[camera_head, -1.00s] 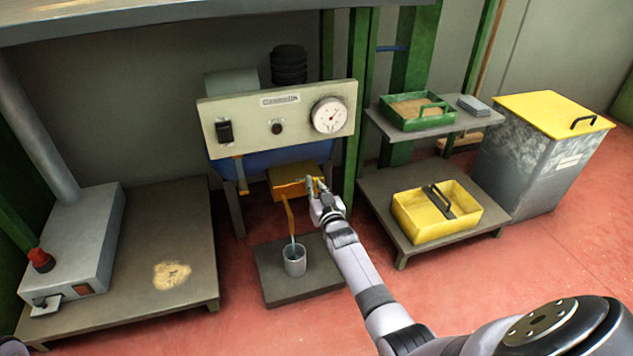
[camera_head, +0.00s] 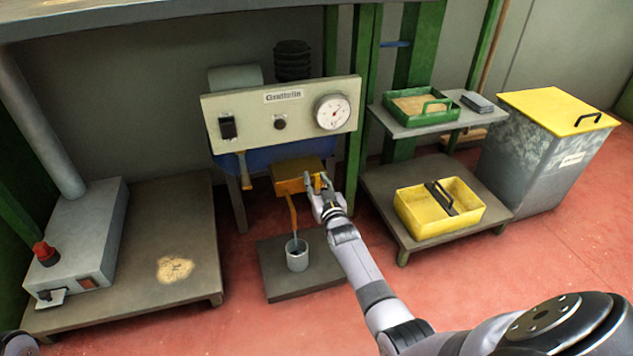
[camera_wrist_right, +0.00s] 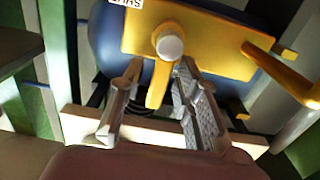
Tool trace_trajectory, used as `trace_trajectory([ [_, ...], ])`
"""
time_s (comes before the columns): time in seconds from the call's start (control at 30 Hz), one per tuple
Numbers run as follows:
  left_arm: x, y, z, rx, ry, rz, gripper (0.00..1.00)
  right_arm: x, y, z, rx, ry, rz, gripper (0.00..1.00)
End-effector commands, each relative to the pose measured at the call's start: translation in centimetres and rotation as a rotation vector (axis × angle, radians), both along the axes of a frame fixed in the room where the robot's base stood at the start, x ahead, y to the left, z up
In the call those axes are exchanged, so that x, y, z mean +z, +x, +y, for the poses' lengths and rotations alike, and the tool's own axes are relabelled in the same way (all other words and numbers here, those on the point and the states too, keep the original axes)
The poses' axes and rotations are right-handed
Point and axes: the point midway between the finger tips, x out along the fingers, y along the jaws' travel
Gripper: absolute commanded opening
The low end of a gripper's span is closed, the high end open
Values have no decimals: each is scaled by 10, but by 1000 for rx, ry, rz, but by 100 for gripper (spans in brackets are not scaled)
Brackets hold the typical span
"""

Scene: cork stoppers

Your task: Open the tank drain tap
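A blue tank (camera_head: 262,160) sits behind a pale control panel, with a yellow block (camera_head: 290,178) below it at the front. An orange spout (camera_head: 292,215) runs down from the block toward a grey cup (camera_head: 297,256). My right gripper (camera_head: 318,182) is at the block's right end. In the right wrist view, the yellow block (camera_wrist_right: 205,40) carries a pale round knob (camera_wrist_right: 170,46) and a yellow lever (camera_wrist_right: 157,85). The lever lies between the two spread fingers of my right gripper (camera_wrist_right: 158,90), with gaps on both sides. My left gripper is not in view.
The panel (camera_head: 270,122) has a black switch and a round dial above the block. The cup stands on a low dark platform (camera_head: 282,292). A shelf with a green tray (camera_head: 405,122) and a yellow tray (camera_head: 410,228) stands close on the right.

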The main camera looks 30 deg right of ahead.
Motion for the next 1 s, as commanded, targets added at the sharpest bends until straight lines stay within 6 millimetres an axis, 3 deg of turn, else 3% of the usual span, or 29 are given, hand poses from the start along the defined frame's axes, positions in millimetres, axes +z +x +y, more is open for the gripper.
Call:
trace_trajectory([
  [0.3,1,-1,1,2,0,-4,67,1,-1,0,0,1,-2,33],
  [0.47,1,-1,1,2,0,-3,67,0,-12,3,0,2,-1,33],
  [1.0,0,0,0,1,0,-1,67,0,-106,25,-1,2,0,33],
])
